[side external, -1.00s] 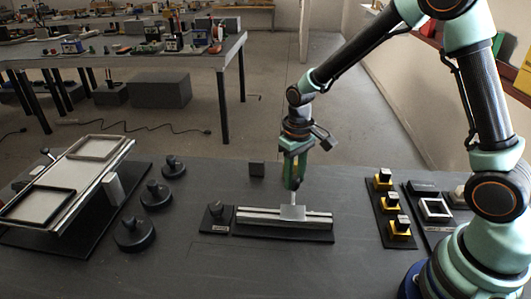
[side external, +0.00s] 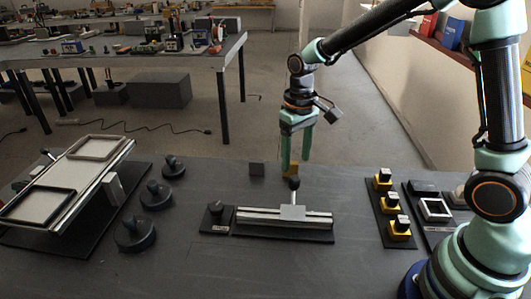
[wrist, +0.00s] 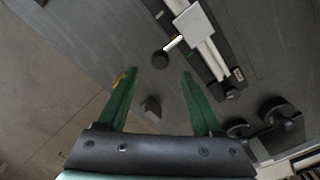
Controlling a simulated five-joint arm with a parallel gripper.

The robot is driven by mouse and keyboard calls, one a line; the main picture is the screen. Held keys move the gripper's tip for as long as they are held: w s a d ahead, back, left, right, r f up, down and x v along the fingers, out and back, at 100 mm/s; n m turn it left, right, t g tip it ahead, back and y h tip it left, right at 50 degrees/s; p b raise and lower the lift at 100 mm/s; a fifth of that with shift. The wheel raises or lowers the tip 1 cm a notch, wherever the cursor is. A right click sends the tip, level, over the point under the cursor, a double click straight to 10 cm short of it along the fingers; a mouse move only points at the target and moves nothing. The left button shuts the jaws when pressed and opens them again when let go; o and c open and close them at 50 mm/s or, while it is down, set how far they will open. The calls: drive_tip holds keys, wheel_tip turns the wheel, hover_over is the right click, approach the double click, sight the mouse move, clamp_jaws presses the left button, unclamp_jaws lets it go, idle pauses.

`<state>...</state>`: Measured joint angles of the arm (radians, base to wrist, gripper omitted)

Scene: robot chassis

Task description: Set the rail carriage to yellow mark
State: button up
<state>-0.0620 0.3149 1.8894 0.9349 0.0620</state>
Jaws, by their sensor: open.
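The silver rail carriage (side external: 292,212) sits on the rail (side external: 255,216), slightly right of its middle in the side view. A pale rod rises from it to a dark round knob (side external: 294,183). The wrist view shows the carriage (wrist: 193,25) and its knob (wrist: 160,60). My gripper (side external: 296,166) is open and empty, above and behind the knob. In the wrist view the knob appears just beyond the gap between my fingertips (wrist: 160,72). A small yellow block (side external: 291,170) stands behind the rail, partly hidden by a finger; whether it is the yellow mark I cannot tell.
A dark block (side external: 256,169) stands behind the rail, left of the yellow one. A black knob on a plate (side external: 217,212) is at the rail's left end. Several round black knobs and a framed tray (side external: 75,180) are left. Yellow-based switches (side external: 391,205) are right.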

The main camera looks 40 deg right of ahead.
wheel_tip(320, 180, up, 6)
drive_tip(key=shift+f, duration=0.1)
idle(0.4)
drive_tip(key=s+d+r+t, duration=0.2)
drive_tip(key=s+r+t, duration=0.3)
drive_tip(key=s, duration=0.6)
drive_tip(key=shift+s+d+r+t, duration=0.25)
drive_tip(key=shift+r+t, duration=0.05)
drive_tip(key=shift+r, duration=0.35)
idle(0.7)
